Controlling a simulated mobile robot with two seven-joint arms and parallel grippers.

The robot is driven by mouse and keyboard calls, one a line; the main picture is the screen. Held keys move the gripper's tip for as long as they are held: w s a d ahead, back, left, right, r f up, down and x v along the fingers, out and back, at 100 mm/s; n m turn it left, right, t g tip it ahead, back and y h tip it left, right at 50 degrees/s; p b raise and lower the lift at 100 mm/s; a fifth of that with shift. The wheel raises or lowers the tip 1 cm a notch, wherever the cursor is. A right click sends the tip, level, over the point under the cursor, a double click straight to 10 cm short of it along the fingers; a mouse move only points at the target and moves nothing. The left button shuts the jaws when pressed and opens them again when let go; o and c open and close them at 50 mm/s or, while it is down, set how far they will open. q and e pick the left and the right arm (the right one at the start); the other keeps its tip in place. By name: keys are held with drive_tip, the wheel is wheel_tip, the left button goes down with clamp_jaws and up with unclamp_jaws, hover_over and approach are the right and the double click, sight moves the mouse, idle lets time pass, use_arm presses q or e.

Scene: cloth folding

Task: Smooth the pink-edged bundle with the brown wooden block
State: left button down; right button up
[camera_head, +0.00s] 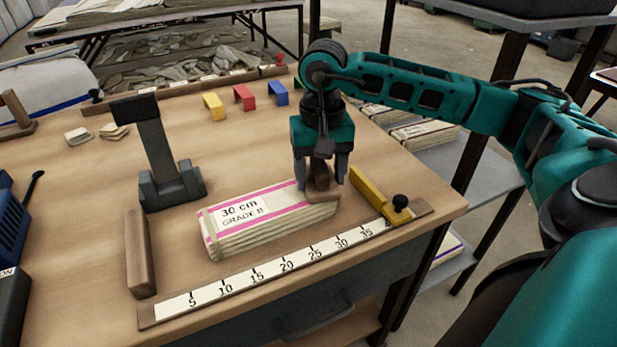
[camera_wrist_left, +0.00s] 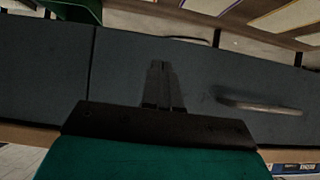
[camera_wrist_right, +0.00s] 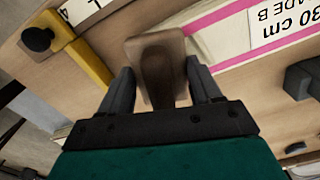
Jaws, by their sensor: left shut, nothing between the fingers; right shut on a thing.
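The cloth bundle (camera_head: 265,228) with pink edges and a label reading "30 cm GRADE B" lies on the workbench behind the ruler. It also shows in the right wrist view (camera_wrist_right: 230,38). My right gripper (camera_head: 320,176) points down at the bundle's right end, shut on the handle of the brown wooden block (camera_head: 322,194). The block is at the bundle's right end; whether it presses on the cloth cannot be told. In the right wrist view the block (camera_wrist_right: 158,48) sits between the fingers. My left gripper (camera_wrist_left: 162,84) is shut and empty, only in the left wrist view.
A ruler (camera_head: 265,273) runs along the front edge, with a yellow stop (camera_head: 378,193) at its right. A wooden strip (camera_head: 140,252) stands left of the bundle, and a dark upright stand (camera_head: 160,155) behind it. Colored clips (camera_head: 244,97) lie at the back.

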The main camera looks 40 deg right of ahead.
sight(285, 199)
drive_tip(key=shift+s+d, duration=0.1)
drive_tip(key=shift+d, duration=0.3)
drive_tip(key=shift+a, duration=0.1)
drive_tip(key=shift+w+a+f, duration=0.1)
drive_tip(key=shift+w+a, duration=0.1)
drive_tip(key=shift+a, duration=0.75)
drive_tip(key=shift+w+a, duration=0.2)
drive_tip(key=shift+a, duration=0.75)
drive_tip(key=shift+w+a, duration=0.25)
drive_tip(key=shift+a, duration=0.7)
drive_tip(key=shift+w+a, duration=0.2)
drive_tip(key=shift+a, duration=0.7)
wheel_tip(285, 199, up, 6)
drive_tip(key=p, duration=0.3)
drive_tip(key=shift+d+f, duration=0.1)
drive_tip(key=shift+f, duration=0.1)
drive_tip(key=shift+r+p, duration=0.4)
drive_tip(key=shift+p, duration=0.05)
